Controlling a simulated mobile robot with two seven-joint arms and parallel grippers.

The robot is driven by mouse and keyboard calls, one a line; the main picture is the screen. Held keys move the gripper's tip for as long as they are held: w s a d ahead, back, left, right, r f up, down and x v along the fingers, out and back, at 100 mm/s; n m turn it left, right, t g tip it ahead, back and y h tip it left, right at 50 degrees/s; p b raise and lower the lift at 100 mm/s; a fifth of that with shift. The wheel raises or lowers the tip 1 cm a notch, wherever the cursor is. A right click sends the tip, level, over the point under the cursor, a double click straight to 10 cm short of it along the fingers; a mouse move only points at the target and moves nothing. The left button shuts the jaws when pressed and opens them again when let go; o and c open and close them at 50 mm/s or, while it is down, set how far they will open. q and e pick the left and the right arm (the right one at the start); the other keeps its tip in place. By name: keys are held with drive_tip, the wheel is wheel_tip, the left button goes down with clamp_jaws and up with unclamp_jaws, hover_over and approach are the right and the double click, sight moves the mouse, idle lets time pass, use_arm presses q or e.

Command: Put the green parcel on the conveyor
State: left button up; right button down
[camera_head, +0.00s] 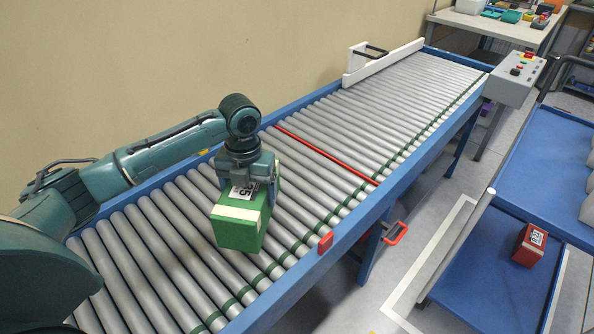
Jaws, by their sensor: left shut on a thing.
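The green parcel (239,231) is a box with pale tape and a white label with dark print on its top. It is over the rollers of the conveyor (330,125), in the near half, on the near side of the red line across the rollers. I cannot tell whether its underside touches the rollers. My left gripper (250,181) comes down from above and is shut on the parcel's far part; the fingertips are partly hidden by the parcel. My right gripper is not in view.
A red line (320,153) crosses the rollers, and a white gate (384,61) stands at the far end. A grey control box (513,80) is at the far right corner. A blue shelf cart (490,285) at right holds a red parcel (529,245). The rollers beyond the line are clear.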

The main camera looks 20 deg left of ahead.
use_arm(q)
drive_tip(key=m, duration=0.1)
drive_tip(key=w+a+r+m, duration=0.1)
drive_tip(key=m, duration=0.3)
drive_tip(key=shift+w+a+r+b, duration=0.2)
drive_tip(key=shift+w+a+b, duration=0.15)
drive_tip(key=shift+a, duration=0.05)
drive_tip(key=shift+w+a+r+m, duration=0.1)
drive_tip(key=shift+w+a+m, duration=0.05)
drive_tip(key=shift+m, duration=0.55)
wheel_tip(320, 180, down, 4)
drive_tip(key=shift+f, duration=0.25)
drive_tip(key=shift+f+b, duration=0.3)
drive_tip(key=shift+f, duration=2.3)
drive_tip(key=shift+f, duration=0.1)
drive_tip(key=o, duration=1.3)
drive_tip(key=shift+f, duration=0.1)
drive_tip(key=shift+r, duration=0.25)
wheel_tip(320, 180, up, 12)
drive_tip(key=shift+f+p, duration=0.1)
drive_tip(key=shift+p, duration=0.25)
